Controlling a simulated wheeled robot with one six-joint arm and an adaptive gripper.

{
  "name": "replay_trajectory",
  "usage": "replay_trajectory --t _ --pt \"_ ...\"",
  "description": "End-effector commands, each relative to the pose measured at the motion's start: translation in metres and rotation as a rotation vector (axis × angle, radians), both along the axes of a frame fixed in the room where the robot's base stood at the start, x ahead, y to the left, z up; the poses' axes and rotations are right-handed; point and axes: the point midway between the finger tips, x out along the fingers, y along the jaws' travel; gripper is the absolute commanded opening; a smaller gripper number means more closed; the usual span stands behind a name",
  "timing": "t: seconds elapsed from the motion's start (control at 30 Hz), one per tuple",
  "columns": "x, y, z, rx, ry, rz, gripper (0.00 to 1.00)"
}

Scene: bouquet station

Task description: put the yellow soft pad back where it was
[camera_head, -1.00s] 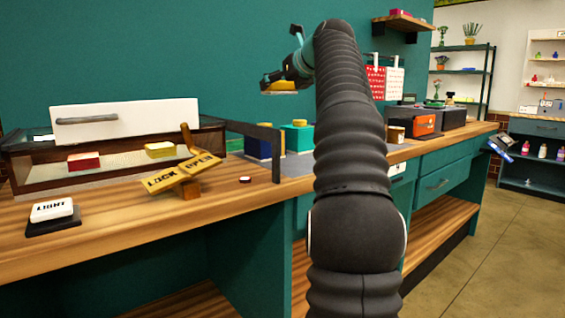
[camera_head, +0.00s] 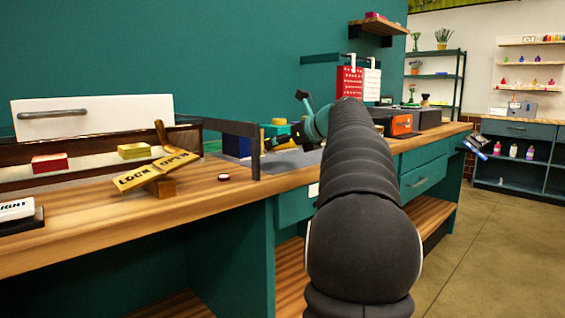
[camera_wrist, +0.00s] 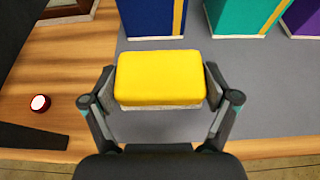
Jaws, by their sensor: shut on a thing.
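The yellow soft pad (camera_wrist: 160,78) is a rounded yellow block with a pale underside. In the wrist view my gripper (camera_wrist: 160,84) is shut on it, one finger at each short side. The pad is over a grey mat (camera_wrist: 240,125), in front of a blue block (camera_wrist: 150,16) and a teal block (camera_wrist: 236,14). I cannot tell whether it touches the mat. In the head view my gripper is mostly hidden behind my arm, near the mat.
A purple block (camera_wrist: 300,18) stands right of the teal one. A dark rail (camera_head: 255,150) stands at the mat's left. A red button (camera_head: 224,177) and a lock/open lever (camera_head: 158,172) are left of it. A case holds a red pad (camera_head: 49,162) and another yellow pad (camera_head: 134,151).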

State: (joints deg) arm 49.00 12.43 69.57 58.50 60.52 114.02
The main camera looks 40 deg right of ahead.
Motion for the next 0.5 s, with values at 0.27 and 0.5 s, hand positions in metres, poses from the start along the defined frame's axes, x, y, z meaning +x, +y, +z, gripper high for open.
replay_trajectory --t 0.27,0.5 --pt "0.0 0.0 -0.029 0.001 0.001 0.0 0.52" --pt "0.0 0.0 -0.038 -0.001 0.0 0.0 0.52"
